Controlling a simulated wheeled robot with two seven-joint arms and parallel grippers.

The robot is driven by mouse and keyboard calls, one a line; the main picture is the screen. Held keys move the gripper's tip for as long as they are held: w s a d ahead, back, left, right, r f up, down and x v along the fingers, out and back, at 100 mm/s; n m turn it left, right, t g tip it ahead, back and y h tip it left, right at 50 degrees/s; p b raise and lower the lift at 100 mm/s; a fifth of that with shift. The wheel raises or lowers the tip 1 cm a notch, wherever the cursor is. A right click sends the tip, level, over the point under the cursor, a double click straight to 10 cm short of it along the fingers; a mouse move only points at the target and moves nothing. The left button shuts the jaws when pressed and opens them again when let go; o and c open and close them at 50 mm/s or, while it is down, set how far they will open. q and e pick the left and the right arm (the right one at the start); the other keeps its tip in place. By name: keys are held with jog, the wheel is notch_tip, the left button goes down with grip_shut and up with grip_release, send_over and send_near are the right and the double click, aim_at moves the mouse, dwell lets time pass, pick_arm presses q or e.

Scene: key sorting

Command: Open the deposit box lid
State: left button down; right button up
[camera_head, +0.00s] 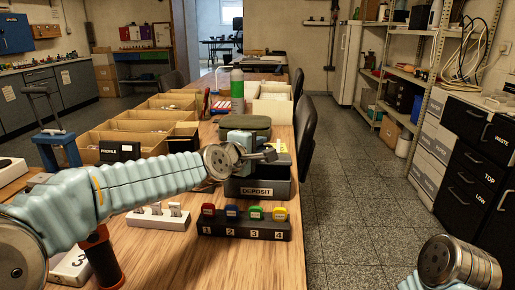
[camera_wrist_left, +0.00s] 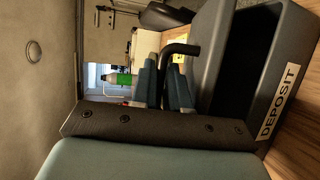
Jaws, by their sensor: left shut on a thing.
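The deposit box (camera_head: 231,188) is a dark grey box with a DEPOSIT label, at the far end of the key rack. It also shows in the left wrist view (camera_wrist_left: 292,45), turned sideways, with a dark hollow beside the labelled wall. My left gripper (camera_head: 266,155) is over the box and hides part of its top. In the left wrist view my teal fingers (camera_wrist_left: 164,85) are closed around a bent black handle (camera_wrist_left: 182,48) beside a grey slab, seemingly the lid (camera_wrist_left: 212,40). The lid looks raised from the box; its exact angle is unclear.
A rack (camera_head: 243,229) with several coloured keys stands in front of the box. A white holder (camera_head: 157,217) lies beside it. A chair (camera_head: 305,135) stands right of the table.

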pick_arm(q)
jog(key=p, duration=0.1)
jog(key=w+r+p, duration=0.1)
jog(key=shift+r+g+p, duration=0.3)
jog(key=shift+g+p, duration=0.05)
jog(key=shift+g, duration=0.05)
jog(key=shift+w+d+r+g+p, duration=0.1)
jog(key=shift+w+g+p, duration=0.2)
jog(key=shift+p, duration=0.4)
jog(key=shift+w+n+g+y+p, duration=0.3)
jog(key=shift+w+n+g+p, duration=0.1)
jog(key=shift+g, duration=0.1)
jog(key=c, duration=1.5)
grip_release()
